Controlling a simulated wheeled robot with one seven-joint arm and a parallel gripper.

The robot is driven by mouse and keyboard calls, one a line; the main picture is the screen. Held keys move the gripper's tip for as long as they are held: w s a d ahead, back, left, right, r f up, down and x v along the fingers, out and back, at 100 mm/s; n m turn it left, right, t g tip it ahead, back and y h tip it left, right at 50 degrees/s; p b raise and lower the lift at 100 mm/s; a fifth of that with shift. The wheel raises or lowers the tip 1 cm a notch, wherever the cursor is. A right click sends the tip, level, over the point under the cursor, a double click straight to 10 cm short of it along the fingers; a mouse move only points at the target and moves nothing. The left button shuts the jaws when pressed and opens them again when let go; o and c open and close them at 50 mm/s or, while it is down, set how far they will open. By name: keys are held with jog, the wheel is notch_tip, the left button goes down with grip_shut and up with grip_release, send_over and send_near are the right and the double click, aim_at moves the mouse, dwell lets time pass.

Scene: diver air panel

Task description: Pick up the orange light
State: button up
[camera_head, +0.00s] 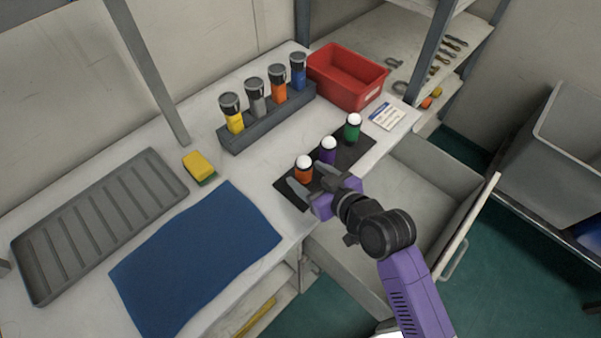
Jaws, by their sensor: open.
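An orange light (304,175) with a white domed top stands upright at the left end of a black mat (289,196) on the bench. A purple light (327,156) and a green light (352,132) of the same kind stand in a row to its right. My gripper (307,182) is open, with its fingers close to the orange light. One finger lies in front and left of the light, the other to its right. Whether the fingers touch it I cannot tell.
A dark rack (263,129) behind holds several lidded cylinders, one of them orange. A red bin (347,91) and a card (387,115) are to the right. A blue cloth (195,262), a sponge (197,164) and a grey tray (40,270) lie left. An open drawer (425,190) is below.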

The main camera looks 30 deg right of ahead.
jog(key=x, duration=0.2)
jog(key=p+x, duration=0.1)
jog(key=shift+w+a, duration=0.3)
jog(key=shift+w+f, duration=0.25)
jog(key=shift+w, duration=0.2)
grip_shut()
